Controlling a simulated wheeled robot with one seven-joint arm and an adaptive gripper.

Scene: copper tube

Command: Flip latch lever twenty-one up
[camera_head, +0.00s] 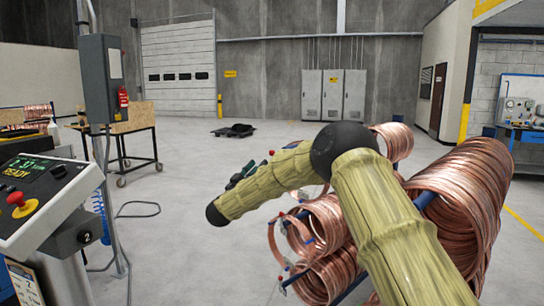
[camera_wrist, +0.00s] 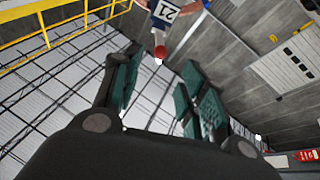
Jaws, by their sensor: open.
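Latch lever twenty-one (camera_wrist: 165,12) shows at the top of the wrist view, with a white plate marked 21 and a red ball knob (camera_wrist: 160,52) at its near end. My gripper (camera_wrist: 158,64) is open and empty, its two teal-padded fingers spread to either side of the knob in the picture. I cannot tell whether either finger touches it. In the head view my gripper (camera_head: 244,172) is mostly hidden behind my tan-sleeved arm. A small red knob (camera_head: 271,152) shows just right of it, but its number is not readable.
Copper tube coils (camera_head: 465,185) hang on a blue-barred rack at the right, close to my arm. A control console (camera_head: 45,200) stands at the left, beside a post with a grey box (camera_head: 103,78). The floor behind is mostly clear.

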